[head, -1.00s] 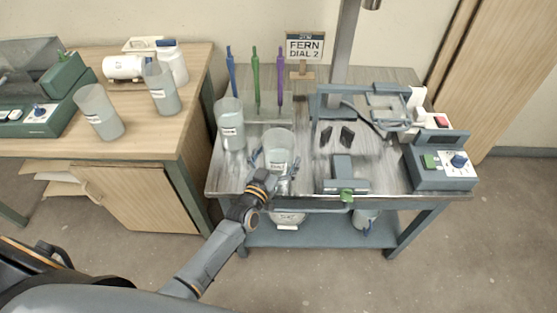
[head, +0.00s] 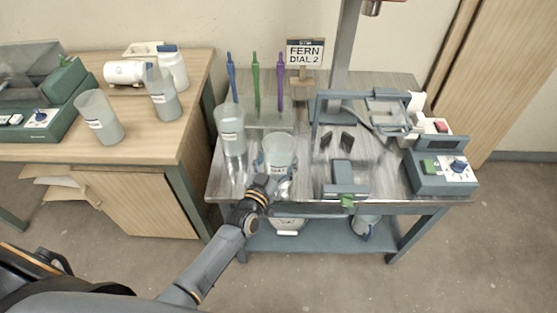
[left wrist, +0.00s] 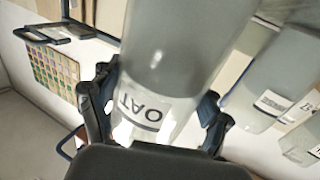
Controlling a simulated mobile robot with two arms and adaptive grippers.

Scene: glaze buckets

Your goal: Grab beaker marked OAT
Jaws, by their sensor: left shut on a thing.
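The beaker marked OAT (left wrist: 185,45) is a frosted, greyish cup with a white label that appears upside down in the left wrist view. In the head view this beaker (head: 279,150) stands near the front left of the metal cart top. My left gripper (head: 275,168) reaches it from the front and is shut on it, with one finger on each side. In the left wrist view the gripper (left wrist: 157,108) has its dark fingers against the beaker's sides. The beaker's base is partly hidden by the gripper. My right gripper is not in view.
Another beaker (head: 231,135) stands close behind left on the cart. Blue, green and purple sticks (head: 255,85) stand behind. A stand with a frame (head: 340,100) and a dial box (head: 445,168) occupy the right. Two more beakers, one in front (head: 100,118), stand on the wooden table.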

